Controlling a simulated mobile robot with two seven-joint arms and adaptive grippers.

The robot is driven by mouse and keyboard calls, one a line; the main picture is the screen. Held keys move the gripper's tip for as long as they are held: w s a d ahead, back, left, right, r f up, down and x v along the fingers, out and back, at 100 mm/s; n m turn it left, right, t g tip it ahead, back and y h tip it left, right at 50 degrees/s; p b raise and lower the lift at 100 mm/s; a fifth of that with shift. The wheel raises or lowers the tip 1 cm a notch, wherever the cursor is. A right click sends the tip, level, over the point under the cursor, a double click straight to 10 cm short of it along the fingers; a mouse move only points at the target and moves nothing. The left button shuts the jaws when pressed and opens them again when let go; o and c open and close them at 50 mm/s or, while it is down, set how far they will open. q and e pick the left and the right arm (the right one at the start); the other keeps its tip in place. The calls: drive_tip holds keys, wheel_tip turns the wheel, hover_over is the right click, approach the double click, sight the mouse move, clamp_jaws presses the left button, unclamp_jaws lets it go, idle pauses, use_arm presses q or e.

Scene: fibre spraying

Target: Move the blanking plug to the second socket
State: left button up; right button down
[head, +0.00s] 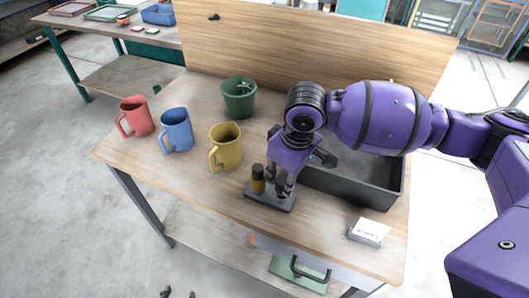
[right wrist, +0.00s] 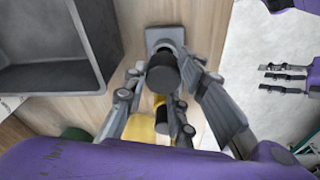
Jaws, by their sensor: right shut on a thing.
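My right gripper (head: 284,186) points down over a small dark base plate (head: 270,203) near the table's front edge. It is shut on a dark cylindrical piece, which I take to be the blanking plug (right wrist: 163,76); the fingers mostly hide it in the head view. The grey plate end (right wrist: 165,36) shows just beyond it in the right wrist view. I cannot tell whether the plug is seated or lifted. A yellow piece with a black top (head: 258,179) stands upright on the plate, left of the fingers. My left gripper's tips (head: 179,293) show apart at the bottom edge.
Red (head: 138,115), blue (head: 176,131) and yellow (head: 226,148) mugs stand left of the plate, a green pot (head: 238,97) behind. A dark open bin (head: 350,190) is close on the right. A white-topped block (head: 369,232) lies front right. A wooden panel (head: 320,55) closes the back.

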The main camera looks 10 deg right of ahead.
drive_tip(key=shift+s+f, duration=0.1)
drive_tip(key=shift+f, duration=1.15)
drive_tip(key=c, duration=1.4)
unclamp_jaws()
drive_tip(key=shift+o, duration=0.2)
wheel_tip(320, 180, up, 12)
drive_tip(key=s, duration=0.1)
drive_tip(key=shift+s+d, duration=0.15)
drive_tip(key=shift+d, duration=0.25)
